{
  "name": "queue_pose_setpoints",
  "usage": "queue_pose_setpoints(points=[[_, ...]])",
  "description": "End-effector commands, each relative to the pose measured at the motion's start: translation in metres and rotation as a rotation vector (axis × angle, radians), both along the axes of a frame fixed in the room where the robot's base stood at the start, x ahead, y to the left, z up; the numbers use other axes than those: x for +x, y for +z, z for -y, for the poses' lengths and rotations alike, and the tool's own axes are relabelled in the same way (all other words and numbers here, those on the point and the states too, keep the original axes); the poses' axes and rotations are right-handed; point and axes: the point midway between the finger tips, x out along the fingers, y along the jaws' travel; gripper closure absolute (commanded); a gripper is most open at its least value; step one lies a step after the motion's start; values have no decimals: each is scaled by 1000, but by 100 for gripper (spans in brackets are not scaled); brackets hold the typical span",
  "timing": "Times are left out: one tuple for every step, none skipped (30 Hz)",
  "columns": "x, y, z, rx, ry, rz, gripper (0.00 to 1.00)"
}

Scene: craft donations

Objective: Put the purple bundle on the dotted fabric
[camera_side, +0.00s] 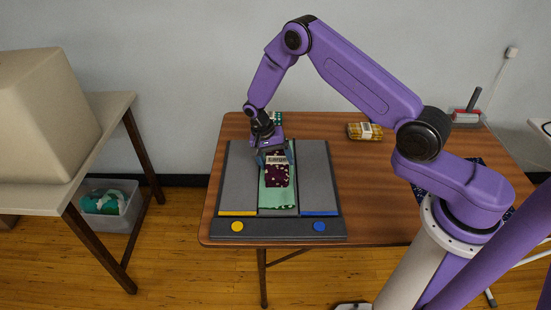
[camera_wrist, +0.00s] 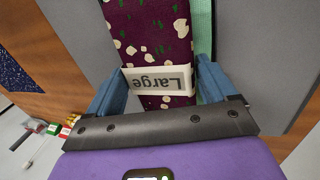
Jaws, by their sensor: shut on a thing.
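The purple bundle (camera_side: 278,174), dark plum with cream and green spots, has a white band reading "Large". My gripper (camera_side: 274,160) is shut on it, with the blue fingers on either side of the band. The bundle (camera_wrist: 145,25) also shows between the fingers in the wrist view. A mint green fabric strip (camera_side: 276,205) lies beneath it on the grey board; whether the bundle touches the strip, I cannot tell. A navy fabric (camera_side: 425,190) with small light specks lies on the table at the right, partly hidden by my arm.
The grey board (camera_side: 238,180) has yellow and blue marks along its front. A yellow bundle (camera_side: 365,131) lies at the back of the wooden table (camera_side: 375,215). A red and white item (camera_side: 466,116) stands at the back right. The table between board and navy fabric is clear.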

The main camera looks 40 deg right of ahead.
Motion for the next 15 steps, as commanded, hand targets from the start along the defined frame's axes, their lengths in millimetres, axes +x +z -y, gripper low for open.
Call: queue_pose_setpoints(points=[[-1, -2, 0, 1, 0, 0, 6], [-1, -2, -1, 1, 0, 0, 0], [-1, -2, -1, 1, 0, -1, 0], [-1, -2, -1, 1, 0, -1, 0], [-1, -1, -1, 1, 0, -1, 0], [-1, -1, -1, 1, 0, -1, 0], [-1, -1, -1, 1, 0, -1, 0], [-1, -1, -1, 1, 0, -1, 0], [-1, -1, -1, 1, 0, -1, 0], [0, 0, -1, 1, 0, -1, 0], [0, 2, 0, 1, 0, 0, 0], [0, 4, -1, 1, 0, 1, 0], [0, 7, 0, 1, 0, 1, 0], [0, 10, 0, 1, 0, 1, 0], [1, 15, -1, 1, 0, 3, 0]])
